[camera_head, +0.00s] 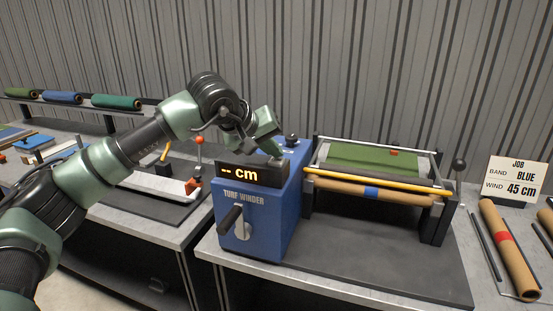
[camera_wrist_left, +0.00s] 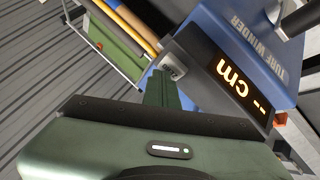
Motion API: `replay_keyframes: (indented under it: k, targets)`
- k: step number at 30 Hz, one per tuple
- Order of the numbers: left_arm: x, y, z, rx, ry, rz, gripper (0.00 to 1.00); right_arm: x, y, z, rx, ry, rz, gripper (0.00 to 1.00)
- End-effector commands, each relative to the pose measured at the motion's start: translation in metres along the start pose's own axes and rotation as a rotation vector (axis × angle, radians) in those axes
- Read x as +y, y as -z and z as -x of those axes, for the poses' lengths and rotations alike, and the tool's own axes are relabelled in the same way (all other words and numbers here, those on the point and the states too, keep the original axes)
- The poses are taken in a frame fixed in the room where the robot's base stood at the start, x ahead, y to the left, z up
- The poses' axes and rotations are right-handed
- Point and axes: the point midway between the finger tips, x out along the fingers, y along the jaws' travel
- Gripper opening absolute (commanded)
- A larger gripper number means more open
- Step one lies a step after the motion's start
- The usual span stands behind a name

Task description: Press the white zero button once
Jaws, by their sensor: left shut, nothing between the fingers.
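The blue turf winder (camera_head: 262,222) has a display (camera_head: 252,172) reading "-- cm"; the display (camera_wrist_left: 238,78) also shows in the left wrist view. My left gripper (camera_head: 272,146) is shut and empty, over the top of the winder just behind the display. In the left wrist view, the shut fingers (camera_wrist_left: 160,78) end beside a small pale block with a dark mark (camera_wrist_left: 173,68), which looks like the white zero button. I cannot tell whether they touch it. In the head view the button is hidden behind my gripper. My right gripper is not in view.
A black knob (camera_head: 292,138) stands on the winder, and a crank handle (camera_head: 231,218) is on its front. Right of it is the roller frame (camera_head: 437,222) with green turf. A brown roll (camera_head: 511,255) lies at right.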

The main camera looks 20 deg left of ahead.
Motion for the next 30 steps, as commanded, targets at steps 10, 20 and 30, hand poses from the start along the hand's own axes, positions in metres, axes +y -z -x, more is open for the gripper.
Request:
replay_keyframes:
  k: [10,20,30]
  targets:
    - [0.0,-0.001,0.0,-0.003,0.002,0.0,0.0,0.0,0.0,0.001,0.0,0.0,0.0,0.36]
    - [0.009,0.009,0.012,-0.002,0.001,0.0,0.0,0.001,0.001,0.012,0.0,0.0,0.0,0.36]
    - [0.009,0.009,0.012,-0.001,0.001,0.0,0.0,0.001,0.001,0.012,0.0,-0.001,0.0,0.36]
